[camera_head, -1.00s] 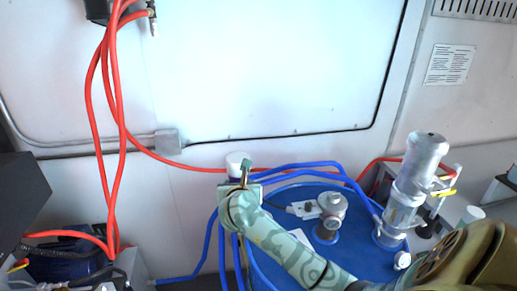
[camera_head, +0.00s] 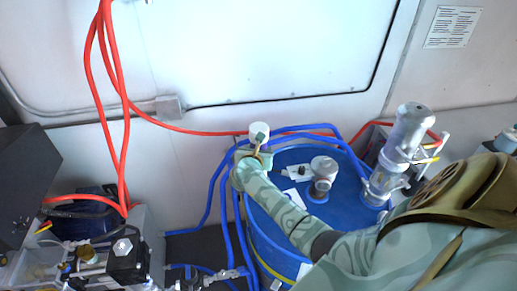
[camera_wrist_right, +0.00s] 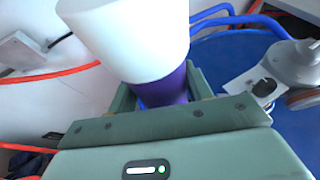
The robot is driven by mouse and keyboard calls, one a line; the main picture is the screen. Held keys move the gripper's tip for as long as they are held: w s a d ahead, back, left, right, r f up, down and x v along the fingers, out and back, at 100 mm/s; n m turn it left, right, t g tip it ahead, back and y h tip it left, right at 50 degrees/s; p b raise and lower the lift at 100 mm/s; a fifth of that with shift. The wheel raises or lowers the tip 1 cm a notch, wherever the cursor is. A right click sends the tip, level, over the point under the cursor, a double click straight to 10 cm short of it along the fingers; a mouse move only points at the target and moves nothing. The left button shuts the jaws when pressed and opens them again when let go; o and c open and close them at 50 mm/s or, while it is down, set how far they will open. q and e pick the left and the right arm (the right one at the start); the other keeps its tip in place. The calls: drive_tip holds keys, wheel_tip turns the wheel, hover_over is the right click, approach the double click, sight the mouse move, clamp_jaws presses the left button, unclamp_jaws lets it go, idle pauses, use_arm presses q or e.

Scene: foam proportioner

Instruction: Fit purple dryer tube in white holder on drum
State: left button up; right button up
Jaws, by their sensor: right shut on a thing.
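The purple dryer tube (camera_wrist_right: 165,88) has a wide white cap (camera_wrist_right: 125,35). It is held in my right gripper (camera_wrist_right: 165,95), whose jaws are shut around the purple part just below the cap. In the head view the white cap (camera_head: 259,129) shows above my right gripper (camera_head: 254,156), at the left rim of the blue drum (camera_head: 345,205). The tube's lower end is hidden by the gripper. A small white bracket (camera_head: 297,172) is on the drum top, to the right of the gripper; I cannot tell whether it is the holder. My left gripper is not in view.
A grey round fitting (camera_head: 322,170) stands on the drum beside the bracket. A clear and silver cylinder (camera_head: 405,140) stands at the drum's right. Blue hoses (camera_head: 300,130) loop around the drum, and red hoses (camera_head: 118,100) hang at the left. Dark machinery (camera_head: 125,258) fills the lower left.

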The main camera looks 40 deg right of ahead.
drive_tip(key=shift+f+b, duration=0.65)
drive_tip(key=shift+f, duration=0.45)
drive_tip(key=shift+a, duration=0.1)
idle(0.5)
drive_tip(key=shift+f+b, duration=0.6)
drive_tip(key=shift+b, duration=0.1)
drive_tip(key=o, duration=1)
drive_tip(key=shift+s+r, duration=0.1)
drive_tip(key=p+v, duration=0.6)
drive_tip(key=v, duration=0.5)
drive_tip(key=shift+p, duration=0.3)
